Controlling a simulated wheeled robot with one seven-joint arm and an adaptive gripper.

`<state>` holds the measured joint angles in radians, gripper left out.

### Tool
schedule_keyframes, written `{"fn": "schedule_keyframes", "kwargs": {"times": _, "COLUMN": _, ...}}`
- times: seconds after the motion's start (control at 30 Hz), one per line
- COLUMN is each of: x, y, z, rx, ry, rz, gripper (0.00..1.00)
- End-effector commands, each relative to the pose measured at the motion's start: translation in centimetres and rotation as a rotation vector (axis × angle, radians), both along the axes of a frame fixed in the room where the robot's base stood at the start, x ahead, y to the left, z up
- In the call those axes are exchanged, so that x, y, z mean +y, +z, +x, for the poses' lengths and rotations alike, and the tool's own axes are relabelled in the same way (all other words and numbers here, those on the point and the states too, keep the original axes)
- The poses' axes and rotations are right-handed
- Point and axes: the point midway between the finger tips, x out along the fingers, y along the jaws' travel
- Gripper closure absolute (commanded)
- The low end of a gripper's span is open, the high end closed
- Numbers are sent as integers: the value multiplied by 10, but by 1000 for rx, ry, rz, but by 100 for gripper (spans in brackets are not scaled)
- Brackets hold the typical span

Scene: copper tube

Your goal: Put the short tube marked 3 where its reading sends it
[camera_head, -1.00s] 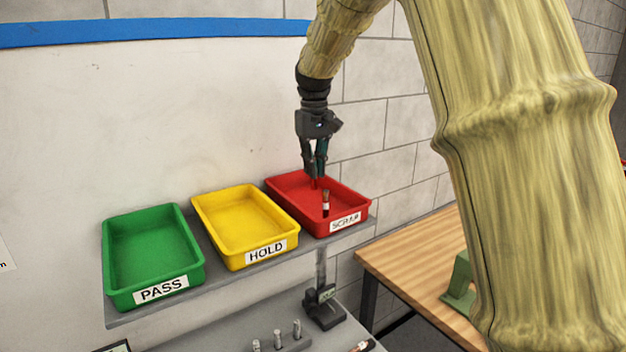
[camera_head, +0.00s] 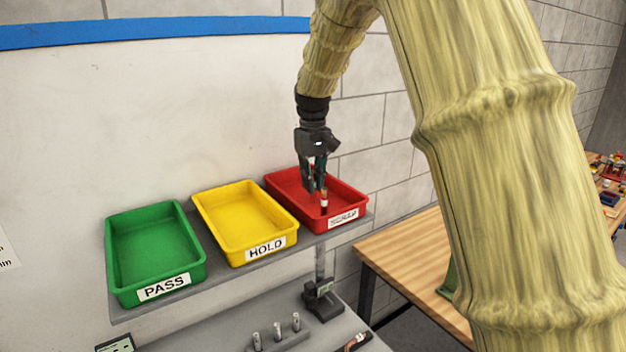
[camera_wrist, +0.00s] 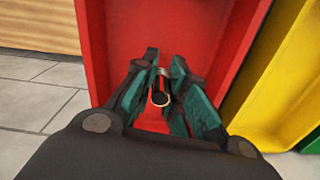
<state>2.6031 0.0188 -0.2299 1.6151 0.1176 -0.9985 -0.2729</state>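The red tray labelled SCRAP (camera_head: 283,205) is the rightmost of three on the shelf. A short tube (camera_head: 324,202), copper and dark with a pale band, stands about upright in it or just over it, near its label side. No number on it is legible. My gripper (camera_head: 316,190) points down over this tray, its fingertips at the tube's upper end. In the wrist view, my gripper's teal-padded fingers (camera_wrist: 165,75) are apart, with the tube's dark round end (camera_wrist: 160,99) between them and gaps on both sides. The tube's lower end is hard to make out.
A yellow HOLD tray (camera_head: 266,245) and a green PASS tray (camera_head: 130,293) stand to the left on the same shelf. Below are a rack with several small metal pieces (camera_head: 276,335) and a dark stand (camera_head: 322,300). A wooden table (camera_head: 405,250) is at right.

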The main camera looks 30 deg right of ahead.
Motion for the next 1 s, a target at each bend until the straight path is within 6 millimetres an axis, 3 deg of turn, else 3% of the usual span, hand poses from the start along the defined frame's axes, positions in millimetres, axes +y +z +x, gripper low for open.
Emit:
{"fn": "schedule_keyframes", "kwargs": {"times": 0.07, "x": 0, "y": 0, "z": 0, "rx": 0, "ry": 0, "rz": 0, "gripper": 69}}
{"fn": "schedule_keyframes", "kwargs": {"times": 0.53, "x": 0, "y": 10, "z": 1, "rx": -3, "ry": 0, "rz": 0, "gripper": 69}}
{"fn": "schedule_keyframes", "kwargs": {"times": 1.0, "x": 0, "y": 89, "z": 1, "rx": -3, "ry": 0, "rz": 0, "gripper": 69}}
